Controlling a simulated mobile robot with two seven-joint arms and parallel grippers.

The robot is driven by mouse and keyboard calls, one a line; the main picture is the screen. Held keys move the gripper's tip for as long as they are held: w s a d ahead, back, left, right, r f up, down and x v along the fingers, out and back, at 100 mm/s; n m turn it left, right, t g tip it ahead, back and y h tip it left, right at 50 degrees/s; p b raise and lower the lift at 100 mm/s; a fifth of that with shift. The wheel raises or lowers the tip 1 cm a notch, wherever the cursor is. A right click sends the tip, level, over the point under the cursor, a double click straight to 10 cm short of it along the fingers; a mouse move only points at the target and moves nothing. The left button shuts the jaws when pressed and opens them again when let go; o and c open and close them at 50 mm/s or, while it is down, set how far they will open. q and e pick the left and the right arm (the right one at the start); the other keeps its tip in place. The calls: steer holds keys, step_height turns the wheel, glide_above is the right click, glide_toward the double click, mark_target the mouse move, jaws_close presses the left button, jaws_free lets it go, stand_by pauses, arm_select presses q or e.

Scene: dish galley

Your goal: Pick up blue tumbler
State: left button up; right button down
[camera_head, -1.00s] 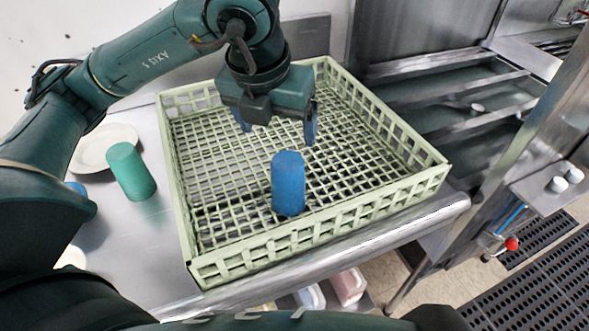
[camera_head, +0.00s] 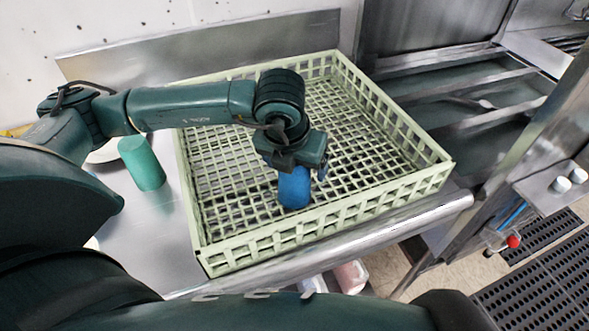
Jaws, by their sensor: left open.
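The blue tumbler (camera_head: 294,190) stands upright inside the pale green dish rack (camera_head: 341,211), near its front side. My left gripper (camera_head: 295,172) is right over the tumbler, pointing down, and hides its top. Its jaws are open, with one finger showing at the tumbler's right side. I cannot tell whether the fingers touch the tumbler. My right gripper is not in view.
A green tumbler (camera_head: 142,163) stands on the steel counter (camera_head: 152,215) left of the rack, by a partly hidden white plate (camera_head: 104,153). The rest of the rack is empty. A steel post and shelf (camera_head: 545,193) stand at the right.

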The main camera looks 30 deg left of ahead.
arm_select(q)
steer(key=shift+f, duration=0.1)
steer(key=shift+c, duration=0.3)
steer(key=c, duration=1)
steer(key=shift+c, duration=0.2)
